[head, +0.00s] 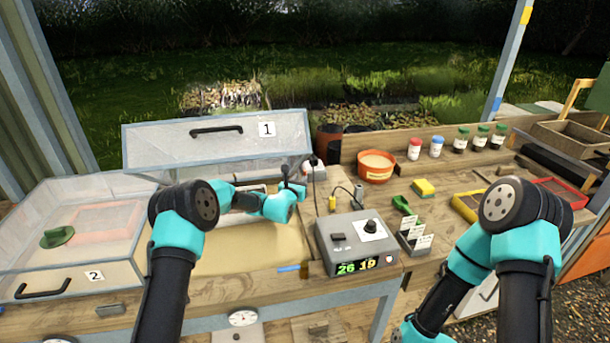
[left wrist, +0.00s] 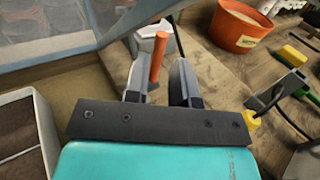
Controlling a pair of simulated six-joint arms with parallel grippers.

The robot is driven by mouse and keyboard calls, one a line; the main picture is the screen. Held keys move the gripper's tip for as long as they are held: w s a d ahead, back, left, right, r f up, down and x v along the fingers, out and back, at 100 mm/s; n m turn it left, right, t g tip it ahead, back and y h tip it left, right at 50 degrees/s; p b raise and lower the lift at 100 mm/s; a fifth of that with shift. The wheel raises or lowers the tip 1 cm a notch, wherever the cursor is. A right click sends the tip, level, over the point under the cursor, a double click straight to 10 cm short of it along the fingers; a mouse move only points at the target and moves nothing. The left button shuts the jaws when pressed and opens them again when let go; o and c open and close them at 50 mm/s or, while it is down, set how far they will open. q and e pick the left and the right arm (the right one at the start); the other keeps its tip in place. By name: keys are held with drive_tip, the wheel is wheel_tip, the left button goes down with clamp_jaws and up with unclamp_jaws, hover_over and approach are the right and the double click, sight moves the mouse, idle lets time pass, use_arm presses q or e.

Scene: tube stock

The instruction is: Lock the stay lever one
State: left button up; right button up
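The stay lever (left wrist: 158,58) shows in the left wrist view as an orange stick standing up between my left gripper's fingers. A small red part by the lid's right end in the head view may be the same lever; it is too small to be sure. My left gripper (left wrist: 160,82) is open around the lever, with the left finger close to it and a gap on the right. In the head view the left gripper (head: 294,188) is at the right edge of frame one. Lid one (head: 215,140), clear and marked 1, stands raised.
Closed lid two (head: 72,240) lies at the left. An orange pot (head: 376,168), jars and trays are farther right.

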use_arm(q)
drive_tip(key=shift+x, duration=2.65)
drive_tip(key=shift+c, duration=0.5)
clamp_jaws()
